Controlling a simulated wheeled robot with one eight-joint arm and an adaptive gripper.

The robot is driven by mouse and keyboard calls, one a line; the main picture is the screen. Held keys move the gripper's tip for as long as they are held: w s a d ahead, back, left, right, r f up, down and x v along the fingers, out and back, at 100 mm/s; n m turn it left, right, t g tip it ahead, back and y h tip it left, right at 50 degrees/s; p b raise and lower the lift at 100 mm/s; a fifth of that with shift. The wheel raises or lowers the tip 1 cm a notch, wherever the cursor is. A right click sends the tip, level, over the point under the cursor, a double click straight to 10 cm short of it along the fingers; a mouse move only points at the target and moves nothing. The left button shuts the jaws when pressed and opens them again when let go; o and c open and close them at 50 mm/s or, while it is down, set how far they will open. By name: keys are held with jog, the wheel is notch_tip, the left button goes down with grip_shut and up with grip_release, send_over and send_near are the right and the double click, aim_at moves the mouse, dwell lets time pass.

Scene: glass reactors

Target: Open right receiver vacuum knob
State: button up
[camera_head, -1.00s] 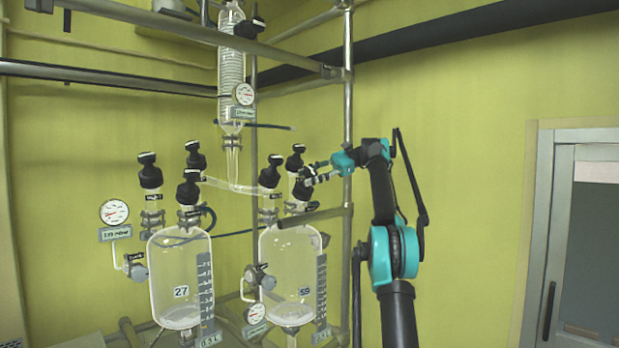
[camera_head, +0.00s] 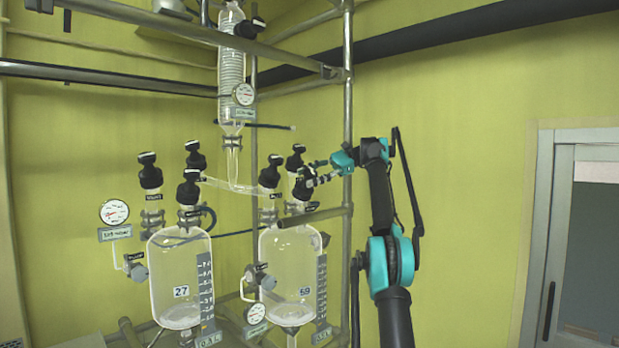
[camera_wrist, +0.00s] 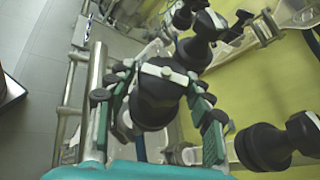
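The right receiver (camera_head: 290,262) is a clear glass vessel with several black knobs on top. A front black knob (camera_head: 303,187) stands on its right side, with a small label below that I cannot read. My gripper (camera_head: 318,174) is beside this knob, coming from the right. In the wrist view, a large black knob (camera_wrist: 156,98) with a pale band lies between the two fingers of my gripper (camera_wrist: 156,82). The fingers are spread to either side, and a gap seems to show between them and the knob. I cannot tell whether the fingertips touch it.
Other black knobs (camera_head: 270,173) and (camera_head: 296,156) stand close on the same receiver. A metal post (camera_head: 347,110) and a horizontal bar (camera_head: 315,215) are near my arm. The left receiver (camera_head: 180,270) is further left. Free room lies before the yellow wall (camera_head: 470,180) at right.

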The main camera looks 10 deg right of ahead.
jog(key=shift+o, duration=0.6)
jog(key=shift+m+t+y, duration=0.3)
jog(key=shift+m+t, duration=0.2)
